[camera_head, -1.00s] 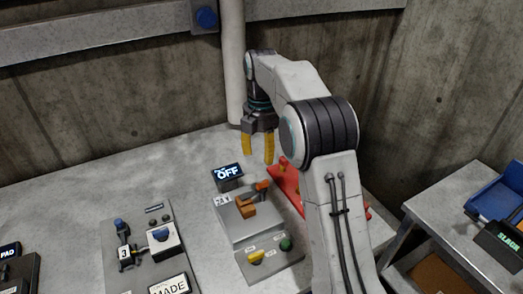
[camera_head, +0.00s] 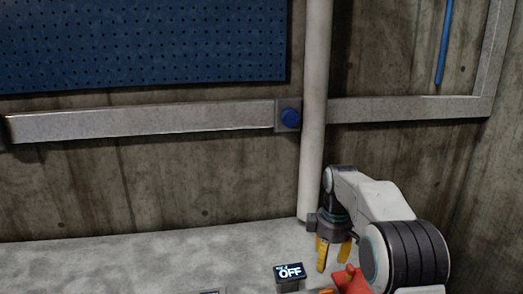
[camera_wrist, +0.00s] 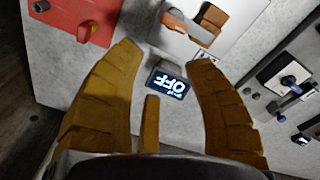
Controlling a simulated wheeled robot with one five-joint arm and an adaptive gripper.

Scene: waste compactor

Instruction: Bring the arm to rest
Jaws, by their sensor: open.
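My gripper (camera_head: 332,256) is in the lower right of the head view, with its yellow fingers pointing down over the grey bench. It is open and empty. In the wrist view the fingers of my gripper (camera_wrist: 166,75) stand wide apart. A small display reading OFF (camera_wrist: 170,84) shows between them, below the gripper on the bench. The same OFF display (camera_head: 290,272) is left of the gripper in the head view. My arm is bent, with its elbow at the lower right.
A red panel (camera_wrist: 72,20) and a light panel with an orange-brown lever (camera_wrist: 184,26) lie near the gripper. Another panel with a blue knob (camera_wrist: 290,82) is at the right. A vertical pipe (camera_head: 316,120) stands behind the gripper. A blue pegboard (camera_head: 150,40) hangs on the wall.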

